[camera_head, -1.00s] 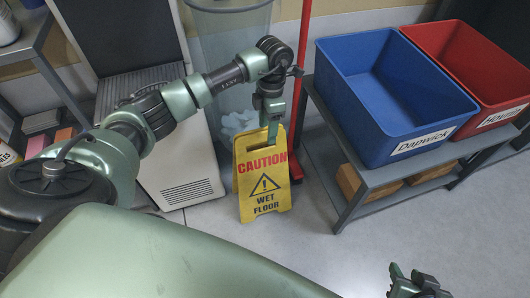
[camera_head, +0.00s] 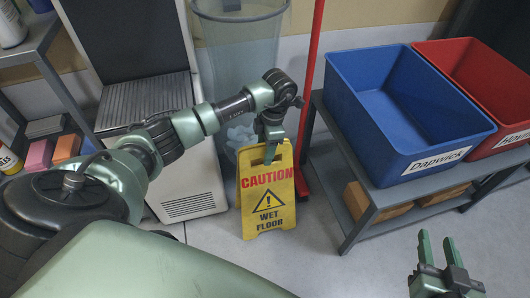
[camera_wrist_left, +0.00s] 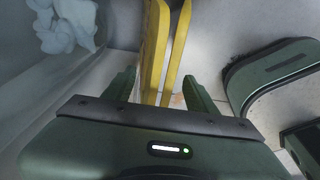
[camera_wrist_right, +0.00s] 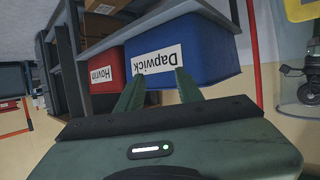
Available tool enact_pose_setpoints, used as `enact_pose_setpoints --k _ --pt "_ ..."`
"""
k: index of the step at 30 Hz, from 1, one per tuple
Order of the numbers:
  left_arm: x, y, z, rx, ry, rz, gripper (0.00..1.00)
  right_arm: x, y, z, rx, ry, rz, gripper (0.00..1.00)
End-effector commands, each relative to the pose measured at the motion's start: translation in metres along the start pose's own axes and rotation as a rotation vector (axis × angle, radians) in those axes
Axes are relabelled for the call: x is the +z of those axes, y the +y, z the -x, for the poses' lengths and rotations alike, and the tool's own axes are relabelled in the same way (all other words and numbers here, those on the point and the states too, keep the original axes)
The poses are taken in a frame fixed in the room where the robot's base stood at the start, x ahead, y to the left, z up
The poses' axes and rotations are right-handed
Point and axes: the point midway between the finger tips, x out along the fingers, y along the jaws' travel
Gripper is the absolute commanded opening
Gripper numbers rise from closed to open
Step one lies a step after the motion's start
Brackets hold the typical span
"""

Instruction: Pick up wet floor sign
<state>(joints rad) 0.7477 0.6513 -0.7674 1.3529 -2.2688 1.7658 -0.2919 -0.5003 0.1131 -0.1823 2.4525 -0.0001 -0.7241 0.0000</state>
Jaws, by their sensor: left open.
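The yellow wet floor sign (camera_head: 266,212) stands upright on the floor in the head view, with "CAUTION WET FLOOR" facing me. My left gripper (camera_head: 271,152) is at its top edge, pointing down. In the left wrist view, the sign's two yellow panels (camera_wrist_left: 155,45) run between the open fingers of the left gripper (camera_wrist_left: 158,86), with gaps visible at both sides. My right gripper (camera_head: 437,240) is open and empty at the lower right of the head view, away from the sign.
A clear bin (camera_head: 235,55) stands behind the sign, and a red pole (camera_head: 312,70) rises beside it. A grey rack (camera_head: 345,222) at the right holds a blue tub (camera_head: 400,120) and a red tub (camera_head: 480,85). Floor (camera_head: 320,262) in front is clear.

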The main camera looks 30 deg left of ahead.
Motion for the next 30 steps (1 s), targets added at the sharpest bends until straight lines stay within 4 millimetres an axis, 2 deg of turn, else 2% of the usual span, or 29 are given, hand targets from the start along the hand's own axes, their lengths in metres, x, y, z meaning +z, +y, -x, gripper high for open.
enact_pose_setpoints --k 30 --pt "0.0006 0.0005 -0.0049 0.001 0.0 0.001 0.57 -0.0102 -0.001 -0.0013 -0.002 0.049 0.0 0.36"
